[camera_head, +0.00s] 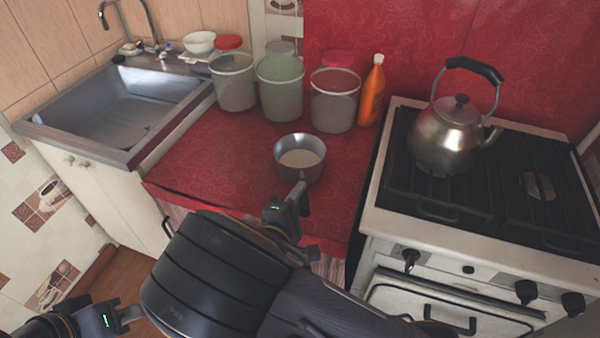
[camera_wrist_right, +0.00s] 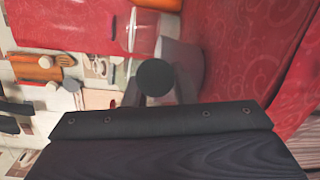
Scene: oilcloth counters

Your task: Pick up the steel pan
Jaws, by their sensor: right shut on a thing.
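The steel pan (camera_head: 314,170) is a small grey pot with a pale inside, at the front of the red counter in the head view. Its handle points toward me, and my right gripper (camera_head: 292,203) is shut on it. I cannot tell whether the pan touches the counter or is just above it. In the right wrist view the dark round handle end (camera_wrist_right: 155,77) sits between the fingers, with the grey pan side (camera_wrist_right: 185,60) behind it. My left gripper (camera_head: 125,315) is at the lower left of the head view, away from the pan; its jaw opening is unclear.
Several lidded jars (camera_head: 333,108) and an orange bottle (camera_head: 372,92) stand behind the pan. A sink (camera_head: 125,105) is at left. A stove (camera_head: 470,240) with a kettle (camera_head: 445,140) is at right. Some red counter is bare around the pan.

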